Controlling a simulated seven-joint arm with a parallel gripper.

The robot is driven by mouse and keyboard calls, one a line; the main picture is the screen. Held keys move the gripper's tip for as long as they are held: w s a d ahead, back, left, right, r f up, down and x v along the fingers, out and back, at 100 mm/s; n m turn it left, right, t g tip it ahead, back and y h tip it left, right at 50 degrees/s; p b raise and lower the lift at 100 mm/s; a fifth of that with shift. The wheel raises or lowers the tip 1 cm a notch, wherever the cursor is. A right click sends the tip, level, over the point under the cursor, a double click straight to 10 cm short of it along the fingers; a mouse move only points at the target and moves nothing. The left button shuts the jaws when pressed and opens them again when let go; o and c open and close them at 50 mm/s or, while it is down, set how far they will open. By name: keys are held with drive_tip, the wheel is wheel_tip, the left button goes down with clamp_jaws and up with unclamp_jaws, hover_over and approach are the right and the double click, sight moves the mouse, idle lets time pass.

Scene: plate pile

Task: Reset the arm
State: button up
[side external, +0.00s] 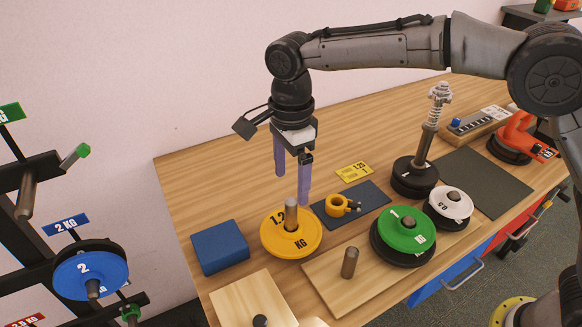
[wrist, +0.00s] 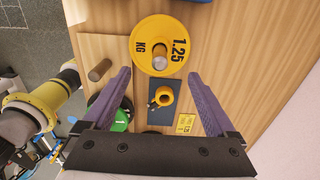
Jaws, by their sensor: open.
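My gripper (side external: 292,180) is open and empty above the table, with its two purple fingers pointing down and spread apart. In the wrist view the fingers (wrist: 160,85) frame the space below. A yellow 1.25 kg plate (side external: 272,240) sits around an upright peg, just below and in front of the fingers in the side view. The plate also shows at the top of the wrist view (wrist: 144,49). The fingers appear apart from the plate.
A blue block (side external: 219,247) lies left of the yellow plate. A yellow collar (side external: 336,205) lies on a dark mat (side external: 370,194). A green plate (side external: 406,235), a white plate (side external: 452,205) and a bare peg (side external: 349,262) stand on the right. A spring-topped post (side external: 428,135) rises behind them.

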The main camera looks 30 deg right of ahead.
drive_tip(key=shift+r, duration=1)
